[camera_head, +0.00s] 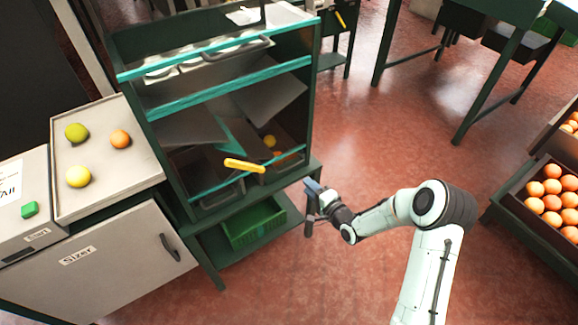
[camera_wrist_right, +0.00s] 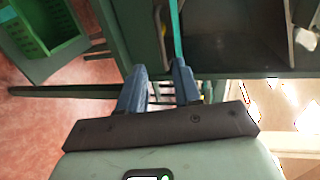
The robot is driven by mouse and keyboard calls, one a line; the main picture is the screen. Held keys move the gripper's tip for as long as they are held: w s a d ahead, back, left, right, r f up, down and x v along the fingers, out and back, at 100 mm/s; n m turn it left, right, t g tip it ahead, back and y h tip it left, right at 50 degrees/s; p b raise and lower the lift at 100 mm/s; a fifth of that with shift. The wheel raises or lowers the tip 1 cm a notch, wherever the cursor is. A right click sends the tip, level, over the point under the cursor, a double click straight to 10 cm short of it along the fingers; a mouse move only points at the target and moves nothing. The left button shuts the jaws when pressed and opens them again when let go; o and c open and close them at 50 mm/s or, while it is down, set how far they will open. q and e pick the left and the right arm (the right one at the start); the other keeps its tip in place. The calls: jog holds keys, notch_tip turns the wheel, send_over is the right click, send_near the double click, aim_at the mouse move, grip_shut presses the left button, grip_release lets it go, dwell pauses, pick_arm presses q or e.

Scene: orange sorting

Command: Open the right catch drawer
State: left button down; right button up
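The right catch drawer (camera_head: 287,158) is low in the green rack, on its right side, with a teal front edge. Yellow and orange fruit (camera_head: 270,142) show inside it. It looks pushed in. My right gripper (camera_head: 312,188) is in front of the rack's right corner, apart from the drawer. In the right wrist view its two blue fingers (camera_wrist_right: 160,85) are spread with nothing between them. A teal edge (camera_wrist_right: 175,35) of the rack shows just beyond the fingertips. My left gripper is not in view.
The left catch drawer (camera_head: 218,192) is beside it. A green crate (camera_head: 254,222) sits on the lower shelf. The sizer (camera_head: 95,258) stands left. Orange bins (camera_head: 537,228) stand right. Red floor between is clear.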

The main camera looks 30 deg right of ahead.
aim_at(288, 168)
jog(key=x, duration=1.3)
jog(key=shift+w+a, duration=0.1)
jog(key=shift+a, duration=0.1)
grip_shut()
